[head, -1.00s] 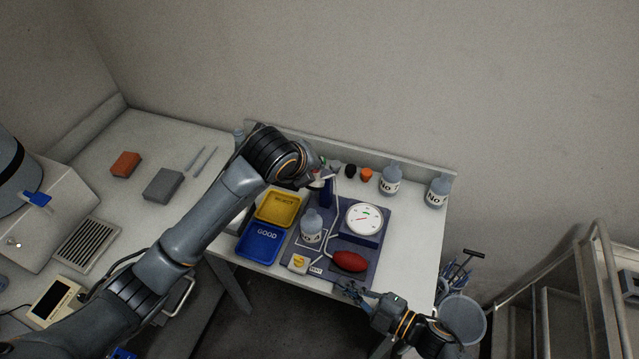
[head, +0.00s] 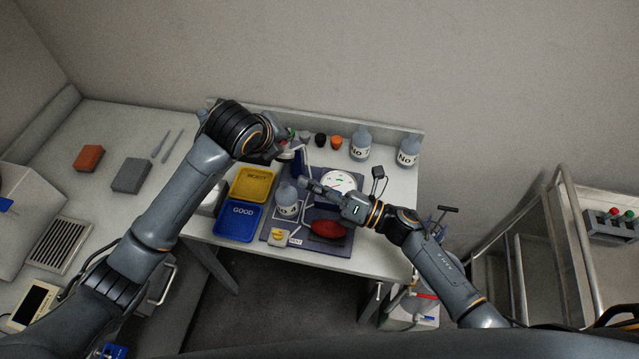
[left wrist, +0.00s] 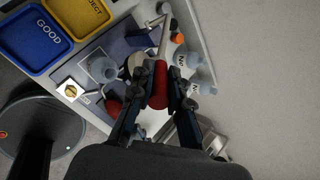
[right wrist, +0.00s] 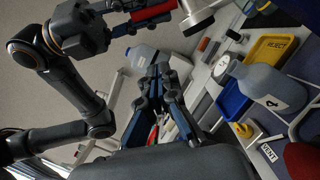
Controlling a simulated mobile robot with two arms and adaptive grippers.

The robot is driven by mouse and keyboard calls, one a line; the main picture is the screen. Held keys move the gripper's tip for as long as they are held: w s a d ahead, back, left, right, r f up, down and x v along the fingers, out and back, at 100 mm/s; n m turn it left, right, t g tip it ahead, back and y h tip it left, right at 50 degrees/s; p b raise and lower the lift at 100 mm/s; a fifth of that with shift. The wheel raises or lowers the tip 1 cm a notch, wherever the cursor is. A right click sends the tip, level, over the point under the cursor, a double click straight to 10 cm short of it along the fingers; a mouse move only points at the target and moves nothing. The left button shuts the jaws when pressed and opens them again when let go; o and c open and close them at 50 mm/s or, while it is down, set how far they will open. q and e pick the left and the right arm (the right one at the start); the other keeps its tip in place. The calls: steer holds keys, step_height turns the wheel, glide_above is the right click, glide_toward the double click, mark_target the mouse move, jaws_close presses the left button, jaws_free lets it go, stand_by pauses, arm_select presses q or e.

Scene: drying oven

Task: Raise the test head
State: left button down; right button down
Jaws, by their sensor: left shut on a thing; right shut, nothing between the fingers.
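My left gripper (left wrist: 158,95) is shut on a red handle (left wrist: 159,82) on a pale metal arm at the back of the test stand. The left gripper and red handle (right wrist: 152,14) also show in the right wrist view, with a round silver part (right wrist: 198,20), likely the test head, beside them. My right gripper (head: 308,184) is shut and empty, above the stand between the bottle and the gauge. A grey bottle (head: 288,202) stands upright on the dark blue base plate (head: 270,231). The left arm partly hides the test head in the head view.
The dial gauge (head: 337,179) and red bulb (head: 327,229) are close to my right arm. The yellow REJECT tray (head: 238,181) and blue GOOD tray (head: 229,229) lie left of the plate. Two bottles (head: 360,146) (head: 408,154) stand at the back right.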

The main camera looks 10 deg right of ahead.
mark_target(283, 142)
steer(key=w+a+r, duration=0.3)
steer(key=w, duration=0.2)
steer(key=shift+w+a+r, duration=0.2)
steer(key=shift+a+r, duration=0.05)
steer(key=shift+a, duration=0.1)
arm_select(q)
steer(key=shift+f, duration=0.1)
arm_select(e)
steer(key=shift+w+d+r, duration=0.3)
steer(key=shift+w+r, duration=0.35)
steer(key=shift+w, duration=0.1)
arm_select(q)
steer(key=shift+s+d, duration=0.1)
steer(key=c, duration=1.3)
jaws_free()
steer(key=shift+f, duration=0.15)
arm_select(e)
steer(key=shift+w+r, duration=0.2)
steer(key=shift+s+f, duration=0.1)
